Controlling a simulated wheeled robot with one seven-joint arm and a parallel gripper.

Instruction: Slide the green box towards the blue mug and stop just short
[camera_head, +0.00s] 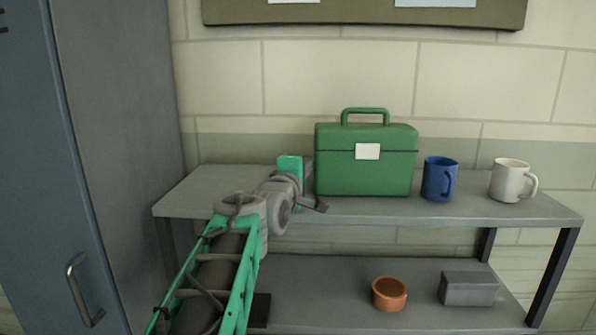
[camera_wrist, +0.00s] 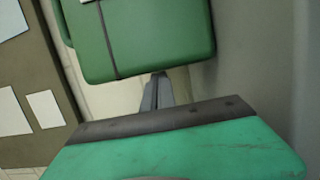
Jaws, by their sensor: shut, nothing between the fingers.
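The green box (camera_head: 366,175), with a top handle and a white label, stands upright on the upper shelf. The blue mug (camera_head: 437,180) stands just right of it, with a narrow gap between them. My gripper (camera_head: 311,171) is at the box's left side, on the side away from the mug. In the wrist view the box (camera_wrist: 150,40) fills the top, and my gripper's fingers (camera_wrist: 157,90) are together and point at it. Their tips are very close to the box; I cannot tell whether they touch. In the head view the fingers are hardly visible.
A white mug (camera_head: 511,180) stands right of the blue mug on the grey shelf (camera_head: 345,211). A terracotta pot (camera_head: 389,293) and a grey block (camera_head: 468,289) are on the lower shelf. A blue-grey locker (camera_head: 85,180) stands at the left. A board (camera_head: 360,12) hangs above.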

